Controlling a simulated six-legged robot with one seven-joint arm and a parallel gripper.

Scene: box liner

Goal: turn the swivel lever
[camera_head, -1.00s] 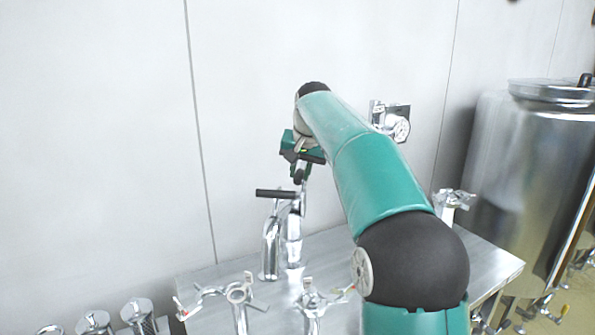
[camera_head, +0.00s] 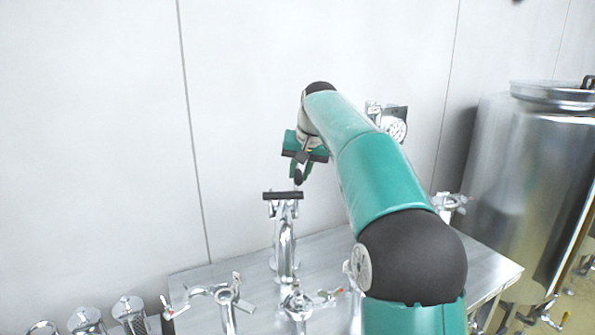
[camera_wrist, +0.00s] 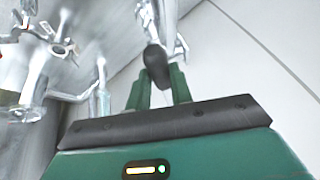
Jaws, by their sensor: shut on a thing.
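The swivel lever shows as a dark rounded handle (camera_wrist: 157,66) above a chrome fitting (camera_wrist: 166,22) in the wrist view. My gripper (camera_wrist: 160,84) is shut on this handle, with a green finger on each side of it. In the head view my gripper (camera_head: 301,168) reaches down to the dark handle (camera_head: 298,181) at the top of the chrome pipes. The lower part of the lever is partly hidden behind a nearer black bar handle.
The black bar handle (camera_head: 283,195) tops a chrome pipe (camera_head: 284,250) on the steel table (camera_head: 340,250). Chrome valves (camera_head: 225,296) stand in front. A gauge (camera_head: 396,128) is at the wall (camera_head: 90,120). A large steel tank (camera_head: 505,190) stands at right. The table's middle has bare room.

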